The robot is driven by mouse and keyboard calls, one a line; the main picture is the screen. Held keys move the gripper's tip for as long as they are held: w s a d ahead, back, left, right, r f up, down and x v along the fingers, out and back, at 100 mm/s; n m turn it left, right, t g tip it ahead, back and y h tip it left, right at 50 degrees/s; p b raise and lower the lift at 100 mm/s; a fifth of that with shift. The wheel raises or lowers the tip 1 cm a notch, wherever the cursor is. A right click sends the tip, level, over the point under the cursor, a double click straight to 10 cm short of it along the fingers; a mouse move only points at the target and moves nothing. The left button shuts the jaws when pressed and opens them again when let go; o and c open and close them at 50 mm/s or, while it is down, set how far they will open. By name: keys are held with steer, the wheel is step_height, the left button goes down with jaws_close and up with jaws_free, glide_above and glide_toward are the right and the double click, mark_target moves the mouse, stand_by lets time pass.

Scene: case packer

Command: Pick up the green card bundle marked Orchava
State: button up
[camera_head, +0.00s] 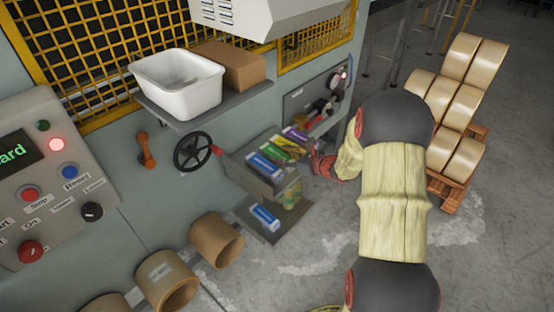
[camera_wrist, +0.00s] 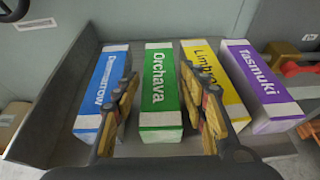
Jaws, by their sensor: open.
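The green bundle marked Orchava (camera_wrist: 158,92) lies in a grey tray (camera_wrist: 62,122), second from the left in the wrist view. It also shows small in the head view (camera_head: 279,151). A blue bundle marked Dannmarrow or similar (camera_wrist: 101,92) lies to its left. A yellow one marked Limbro or similar (camera_wrist: 222,82) and a purple one marked Tasmuki (camera_wrist: 262,88) lie to its right. My gripper (camera_wrist: 160,82) is open, with one finger seen on each side of the green bundle. The right finger partly covers the yellow bundle. I cannot tell the fingertips' height.
A lower shelf (camera_head: 290,222) holds another blue bundle (camera_head: 264,216). A black handwheel (camera_head: 192,152) is left of the tray, and a panel with levers (camera_head: 318,100) is behind it. A white bin (camera_head: 180,98) sits on a ledge above. Rolls (camera_head: 462,105) stand on a pallet at right.

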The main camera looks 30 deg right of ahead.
mark_target(278, 154)
steer(key=x, duration=0.3)
steer(key=shift+f+b, duration=0.15)
steer(key=shift+b, duration=0.15)
steer(key=c, duration=0.3)
steer(key=c, duration=0.7)
steer(key=shift+c, duration=0.2)
steer(key=shift+r, duration=0.2)
